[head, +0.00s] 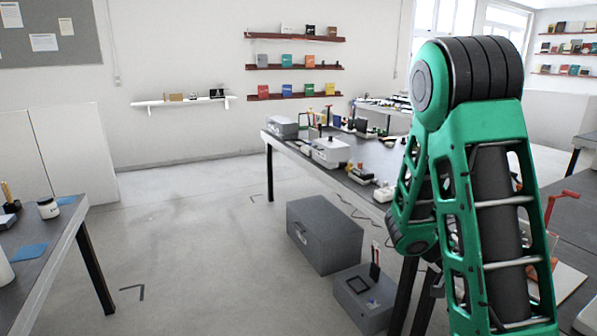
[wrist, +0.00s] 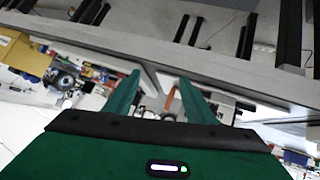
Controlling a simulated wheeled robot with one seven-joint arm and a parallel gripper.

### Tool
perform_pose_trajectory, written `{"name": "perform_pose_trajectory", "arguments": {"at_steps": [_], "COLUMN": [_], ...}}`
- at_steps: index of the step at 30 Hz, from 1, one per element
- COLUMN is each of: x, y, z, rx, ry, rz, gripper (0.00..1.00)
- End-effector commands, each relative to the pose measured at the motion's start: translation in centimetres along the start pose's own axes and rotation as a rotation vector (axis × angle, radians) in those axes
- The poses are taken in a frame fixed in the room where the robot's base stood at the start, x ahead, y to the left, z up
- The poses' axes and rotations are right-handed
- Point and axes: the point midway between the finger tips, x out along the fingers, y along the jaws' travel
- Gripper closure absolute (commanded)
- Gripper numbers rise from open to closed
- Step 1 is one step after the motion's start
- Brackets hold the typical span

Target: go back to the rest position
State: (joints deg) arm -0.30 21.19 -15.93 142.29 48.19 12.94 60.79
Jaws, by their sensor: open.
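My gripper (wrist: 160,88) shows in the wrist view as two green fingers standing apart. The gap between them is empty of any held object. The wrist view looks tilted or upside down, with a grey table edge (wrist: 100,48) crossing behind the fingertips. In the head view my green arm fills the right side, bent at a high elbow. My gripper cannot be made out in the head view.
A long workbench (head: 290,150) with several devices stands in the middle right. A large grey box (head: 325,235) and a smaller grey box (head: 365,298) lie on the floor beside it. Another table (head: 45,255) is at left. The floor (head: 200,240) between is clear.

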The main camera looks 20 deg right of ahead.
Motion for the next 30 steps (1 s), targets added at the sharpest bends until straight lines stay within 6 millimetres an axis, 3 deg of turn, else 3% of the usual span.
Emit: {"name": "perform_pose_trajectory", "arguments": {"at_steps": [8,15,24,30], "x": [-4.1,-9.0,-15.9,-19.0], "y": [3.8,6.8,11.2,13.7], "z": [2.9,5.3,7.4,8.4], "rx": [-0.174,-0.38,-0.689,-0.856], "ry": [-0.299,-0.504,-0.647,-0.667], "rz": [-0.071,-0.225,-0.502,-0.645], "gripper": [0.5,0.5,0.5,0.5]}}
